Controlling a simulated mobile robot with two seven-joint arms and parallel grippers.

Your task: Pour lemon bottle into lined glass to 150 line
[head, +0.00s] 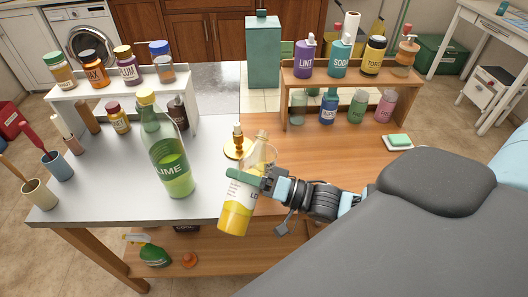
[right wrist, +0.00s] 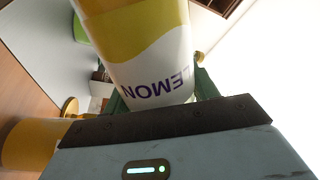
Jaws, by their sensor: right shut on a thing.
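The lemon bottle (head: 238,209) is clear with a white label and yellow liquid. It leans slightly, its neck toward the upper right, in front of the table's near edge. My right gripper (head: 258,181) is shut around its middle. In the right wrist view the bottle's LEMON label (right wrist: 158,85) shows between the green fingers of the right gripper (right wrist: 160,98). My left gripper is not in view.
A tall green LIME bottle (head: 171,160) stands left of the lemon bottle. A brass stand (head: 238,148) is behind it. Shelves with several bottles stand at left (head: 190,88) and right (head: 340,88). A soap dish (head: 397,142) lies at right. The grey tabletop (head: 110,185) has free room.

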